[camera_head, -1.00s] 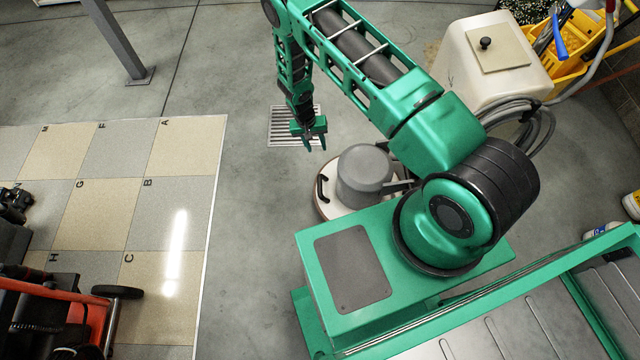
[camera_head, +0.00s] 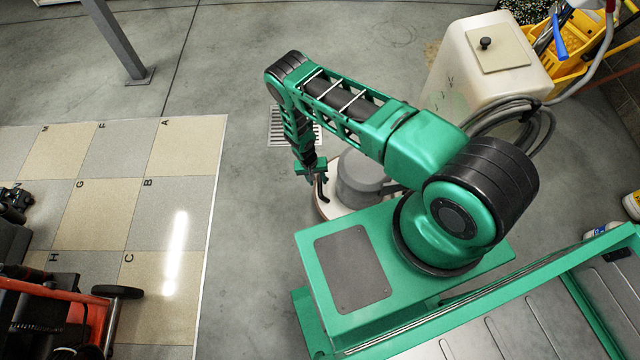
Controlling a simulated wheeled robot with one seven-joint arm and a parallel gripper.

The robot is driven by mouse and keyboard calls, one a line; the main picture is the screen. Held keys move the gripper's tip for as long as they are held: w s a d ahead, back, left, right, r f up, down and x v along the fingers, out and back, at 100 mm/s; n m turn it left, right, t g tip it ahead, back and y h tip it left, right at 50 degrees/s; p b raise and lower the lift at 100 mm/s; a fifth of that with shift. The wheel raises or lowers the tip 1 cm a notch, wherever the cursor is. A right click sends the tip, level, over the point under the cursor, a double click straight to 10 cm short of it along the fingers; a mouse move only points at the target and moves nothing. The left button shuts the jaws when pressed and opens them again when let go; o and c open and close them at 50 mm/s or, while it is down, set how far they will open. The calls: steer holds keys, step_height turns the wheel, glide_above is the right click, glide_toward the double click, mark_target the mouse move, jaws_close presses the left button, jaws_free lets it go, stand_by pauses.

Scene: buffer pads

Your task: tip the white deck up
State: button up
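The white deck (camera_head: 343,211) is the round base of a floor machine and lies flat on the floor, partly hidden by my arm and green base. A grey motor housing (camera_head: 360,180) stands on it. A black handle is at the deck's left edge. My gripper (camera_head: 318,188) hangs from above at that edge, overlapping the handle in the picture. Its fingers are dark and small, and blend with the handle. I cannot tell whether they touch it or are closed around it.
A white tank (camera_head: 485,65) with a hose (camera_head: 545,130) stands behind the floor machine. A yellow bucket (camera_head: 572,75) is at top right. A floor drain (camera_head: 280,125) lies behind my gripper. Lettered floor tiles (camera_head: 130,215) and a red-framed machine (camera_head: 50,310) are at left. Floor between is clear.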

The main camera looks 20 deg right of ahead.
mark_target(319, 185)
steer(key=shift+s+d+f, duration=0.1)
steer(key=shift+d+f, duration=0.1)
steer(key=shift+f, duration=0.65)
steer(key=shift+d+f, duration=0.15)
steer(key=shift+f, duration=0.65)
